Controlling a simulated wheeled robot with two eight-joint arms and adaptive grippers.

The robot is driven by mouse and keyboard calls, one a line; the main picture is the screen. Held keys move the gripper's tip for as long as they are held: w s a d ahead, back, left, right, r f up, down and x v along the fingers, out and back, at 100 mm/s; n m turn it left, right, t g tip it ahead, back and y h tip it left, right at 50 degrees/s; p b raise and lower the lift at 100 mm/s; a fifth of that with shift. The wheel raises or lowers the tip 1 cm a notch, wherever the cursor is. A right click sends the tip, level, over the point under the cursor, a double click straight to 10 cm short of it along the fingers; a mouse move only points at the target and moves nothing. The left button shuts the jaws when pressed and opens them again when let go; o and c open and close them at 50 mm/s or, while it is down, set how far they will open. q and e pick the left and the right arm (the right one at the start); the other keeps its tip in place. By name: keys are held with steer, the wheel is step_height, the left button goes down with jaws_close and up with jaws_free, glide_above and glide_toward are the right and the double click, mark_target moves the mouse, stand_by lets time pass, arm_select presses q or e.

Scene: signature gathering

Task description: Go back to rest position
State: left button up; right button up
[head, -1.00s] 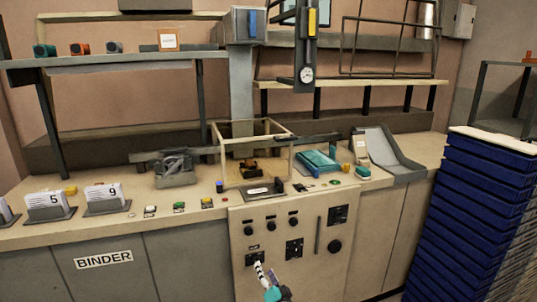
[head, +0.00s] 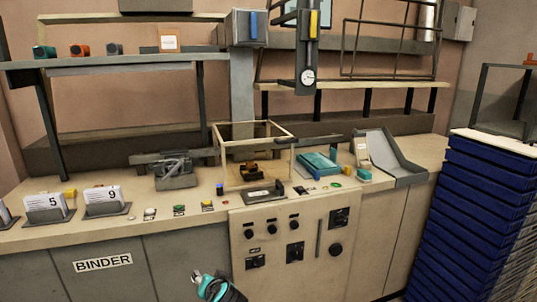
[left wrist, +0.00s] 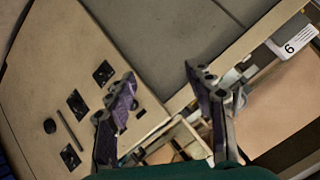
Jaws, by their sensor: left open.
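My left gripper (head: 197,276) shows at the bottom edge of the head view, in front of the grey cabinet front and left of the control panel. Only its teal and black end is in the picture. In the left wrist view its two dark purple-grey fingers (left wrist: 161,78) stand wide apart with nothing between them. My own teal housing covers the bottom edge there. My right gripper is not in view.
The pale control panel (head: 265,273) with knobs is close by. The counter (head: 135,227) above holds number cards (head: 107,193), small buttons and a wire-framed box (head: 214,140). Stacked blue trays (head: 470,215) stand at the right. Open room lies before the cabinets.

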arm_select(q)
steer(key=s+f+n+g+h, duration=0.2)
steer(key=s+h, duration=0.3)
steer(key=s, duration=2)
steer(key=shift+s+a+f+g, duration=0.15)
steer(key=shift+s+f+g, duration=0.15)
steer(key=shift+g, duration=0.2)
steer(key=shift+c, duration=0.2)
